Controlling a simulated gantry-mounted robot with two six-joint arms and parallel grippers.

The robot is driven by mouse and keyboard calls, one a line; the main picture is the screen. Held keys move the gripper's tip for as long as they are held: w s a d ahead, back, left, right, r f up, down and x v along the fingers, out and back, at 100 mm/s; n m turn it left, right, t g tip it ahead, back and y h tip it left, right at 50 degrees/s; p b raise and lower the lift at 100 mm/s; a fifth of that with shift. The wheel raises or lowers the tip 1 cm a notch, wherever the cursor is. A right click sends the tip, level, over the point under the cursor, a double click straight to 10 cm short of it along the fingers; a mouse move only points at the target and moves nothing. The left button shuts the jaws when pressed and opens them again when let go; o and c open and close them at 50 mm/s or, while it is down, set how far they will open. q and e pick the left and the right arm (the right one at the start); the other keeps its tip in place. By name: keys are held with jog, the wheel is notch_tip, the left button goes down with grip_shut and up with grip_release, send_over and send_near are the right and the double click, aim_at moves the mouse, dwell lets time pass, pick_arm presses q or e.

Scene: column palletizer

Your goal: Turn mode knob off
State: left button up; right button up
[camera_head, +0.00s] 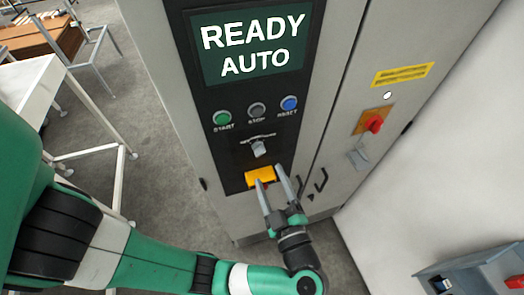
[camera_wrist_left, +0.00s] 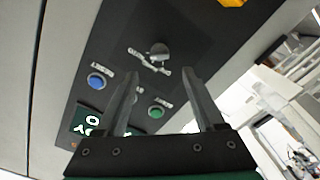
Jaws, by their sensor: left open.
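The mode knob (camera_head: 258,148) is a small grey selector on the black panel of the cabinet, below the row of buttons. Its pointer direction is too small to read surely; the screen (camera_head: 252,45) reads READY AUTO. In the left wrist view the knob (camera_wrist_left: 159,50) shows upside down, just beyond the fingertips. My left gripper (camera_head: 269,175) is open and empty. In the head view its tips overlap the yellow plate just below the knob, and the knob is not between the fingers. My right gripper is in neither view.
The green start button (camera_head: 222,118), the grey stop button (camera_head: 257,110) and the blue reset button (camera_head: 289,103) sit above the knob. A yellow plate (camera_head: 260,176) sits below it. A red rotary switch (camera_head: 374,124) is on the right-hand door. A white table frame stands at left.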

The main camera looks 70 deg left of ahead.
aim_at(261, 154)
pick_arm(q)
jog(key=a, duration=0.8)
jog(key=shift+w+p, duration=0.15)
jog(key=shift+p, duration=0.25)
jog(key=shift+d, duration=0.1)
grip_shut()
